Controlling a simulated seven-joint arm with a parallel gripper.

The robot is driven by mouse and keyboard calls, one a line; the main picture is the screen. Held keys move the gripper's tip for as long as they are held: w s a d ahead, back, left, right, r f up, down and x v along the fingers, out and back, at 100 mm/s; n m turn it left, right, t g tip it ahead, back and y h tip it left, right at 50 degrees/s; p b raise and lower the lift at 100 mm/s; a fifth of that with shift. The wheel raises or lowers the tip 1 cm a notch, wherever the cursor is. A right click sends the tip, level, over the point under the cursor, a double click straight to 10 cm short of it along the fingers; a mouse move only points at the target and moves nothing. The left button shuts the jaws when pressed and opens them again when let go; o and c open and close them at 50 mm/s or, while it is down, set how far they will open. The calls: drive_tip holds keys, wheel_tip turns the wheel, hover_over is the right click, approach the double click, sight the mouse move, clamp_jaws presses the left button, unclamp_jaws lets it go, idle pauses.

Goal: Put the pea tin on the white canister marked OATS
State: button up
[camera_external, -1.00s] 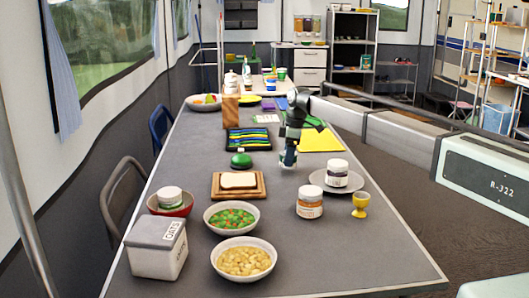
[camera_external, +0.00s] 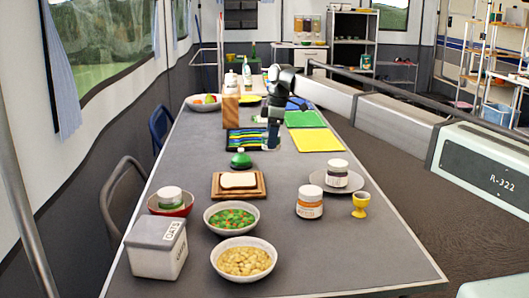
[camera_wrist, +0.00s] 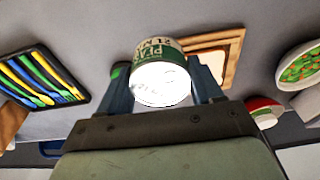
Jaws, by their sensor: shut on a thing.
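The pea tin (camera_wrist: 160,72), with a green and white label reading PEAS and a bright round end facing the camera, is between the two fingers of my gripper (camera_wrist: 157,85) in the wrist view. In the external view my gripper (camera_external: 272,143) is over the table beside the striped cutlery tray, and the tin is small and hard to make out there. The white canister marked OATS (camera_external: 152,262) is a box with a grey lid at the table's near left corner, well away from my gripper. Its lid top looks bare.
A bread board (camera_external: 255,193), a green domed thing (camera_external: 240,160), a red bowl with a jar (camera_external: 183,210), a bowl of peas and carrots (camera_external: 232,228) and a bowl of beige food (camera_external: 217,262) stand between. Jars and an egg cup (camera_external: 361,205) are at right.

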drive_tip(key=s+a+r+n, duration=0.2)
drive_tip(key=s+a, duration=0.7)
drive_tip(key=a, duration=0.4)
wheel_tip(320, 180, up, 8)
drive_tip(key=n+g, duration=0.1)
drive_tip(key=n, duration=0.6)
hover_over(153, 229)
drive_tip(key=shift+h, duration=0.3)
drive_tip(key=shift+w+d+f, duration=0.1)
drive_tip(key=shift+d+f, duration=0.05)
drive_tip(key=shift+f, duration=2.3)
drive_tip(key=shift+w+d+f, duration=0.1)
drive_tip(key=shift+d+f, duration=0.05)
drive_tip(key=shift+f, duration=2.3)
drive_tip(key=shift+f, duration=0.1)
drive_tip(key=o, duration=1.2)
drive_tip(key=shift+c, duration=0.2)
